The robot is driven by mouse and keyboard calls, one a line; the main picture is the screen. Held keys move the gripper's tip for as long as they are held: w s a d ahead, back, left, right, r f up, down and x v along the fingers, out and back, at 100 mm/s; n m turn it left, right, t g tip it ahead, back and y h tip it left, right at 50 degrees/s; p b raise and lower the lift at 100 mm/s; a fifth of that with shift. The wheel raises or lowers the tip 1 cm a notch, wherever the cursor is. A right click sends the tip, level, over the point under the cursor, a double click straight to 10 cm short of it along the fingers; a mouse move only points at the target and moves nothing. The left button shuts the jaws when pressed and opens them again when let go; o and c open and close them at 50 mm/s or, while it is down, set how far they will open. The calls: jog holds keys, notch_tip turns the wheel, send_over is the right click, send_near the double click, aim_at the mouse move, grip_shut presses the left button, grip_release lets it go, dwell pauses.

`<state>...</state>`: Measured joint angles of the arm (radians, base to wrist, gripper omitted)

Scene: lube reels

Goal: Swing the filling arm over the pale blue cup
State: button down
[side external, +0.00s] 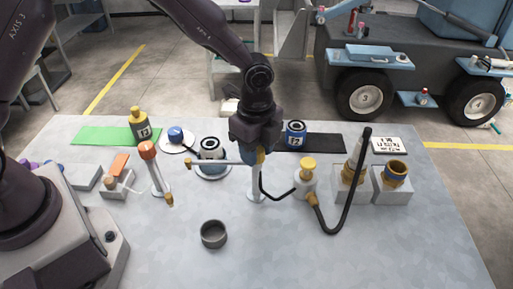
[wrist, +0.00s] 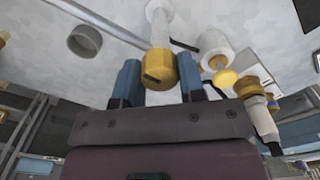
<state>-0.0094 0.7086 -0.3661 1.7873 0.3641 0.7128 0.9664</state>
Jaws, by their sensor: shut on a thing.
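My gripper (side external: 256,152) is shut on the yellow hub of the filling arm (side external: 222,161), at the top of a white post (side external: 257,188). In the wrist view the yellow hub (wrist: 160,68) sits between my two blue fingers. The filling arm's thin rod points left from the post and ends in a brass-coloured tip. A pale cup with a dark rim (side external: 211,146) stands on a round plate behind the rod; it looks the nearest match to the pale blue cup, but its tint is hard to tell. The tip lies left of this cup.
A dark grey cup (side external: 213,234) stands in front. An orange-headed post (side external: 148,151) is to the left. A yellow-topped white fitting (side external: 307,170), a black hose (side external: 349,205) and a brass cup with a blue band (side external: 396,172) are to the right. A blue can (side external: 296,129) stands behind.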

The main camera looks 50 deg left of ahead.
jog(key=m, duration=0.4)
jog(key=shift+m, duration=1.8)
jog(key=c, duration=0.7)
grip_release()
notch_tip(320, 180, up, 13)
